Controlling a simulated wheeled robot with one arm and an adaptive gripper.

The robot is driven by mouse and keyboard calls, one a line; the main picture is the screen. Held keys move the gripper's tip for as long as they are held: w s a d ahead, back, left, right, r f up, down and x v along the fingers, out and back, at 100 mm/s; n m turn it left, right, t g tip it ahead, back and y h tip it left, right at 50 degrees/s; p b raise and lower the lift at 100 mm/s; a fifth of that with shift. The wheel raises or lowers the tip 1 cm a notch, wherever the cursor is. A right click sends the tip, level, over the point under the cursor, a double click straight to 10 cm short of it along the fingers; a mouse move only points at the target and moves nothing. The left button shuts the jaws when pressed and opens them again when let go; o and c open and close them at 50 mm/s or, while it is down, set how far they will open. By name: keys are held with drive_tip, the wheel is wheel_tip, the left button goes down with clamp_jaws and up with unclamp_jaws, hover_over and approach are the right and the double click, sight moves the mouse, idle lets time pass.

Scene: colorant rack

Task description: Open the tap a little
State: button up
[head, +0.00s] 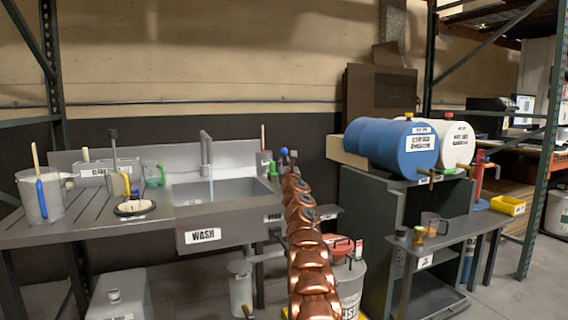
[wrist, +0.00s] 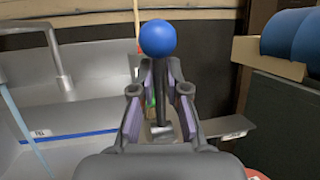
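A dark lever with a blue ball knob (wrist: 158,39) stands upright in the wrist view. My gripper (wrist: 157,92) is around it, one finger on each side, with visible gaps between the pads and the lever. In the head view the blue knob (head: 284,152) shows at the sink's right end, by my gripper (head: 289,162), which is small and partly hidden behind my copper-coloured arm. A grey gooseneck spout (head: 205,141) rises over the sink basin (head: 248,190). A thin pale-blue streak, looking like water, hangs below it. It also shows in the wrist view (wrist: 24,126).
A blue drum (head: 412,148) and a white drum (head: 462,143) lie on a dark stand at right, with small brass taps in front. A bucket (head: 40,198) and tools stand on the left counter. A red container (head: 340,247) is below the sink.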

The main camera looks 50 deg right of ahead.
drive_tip(key=o, duration=0.3)
drive_tip(key=shift+o, duration=0.2)
drive_tip(key=shift+r+p, duration=0.2)
drive_tip(key=shift+p, duration=0.1)
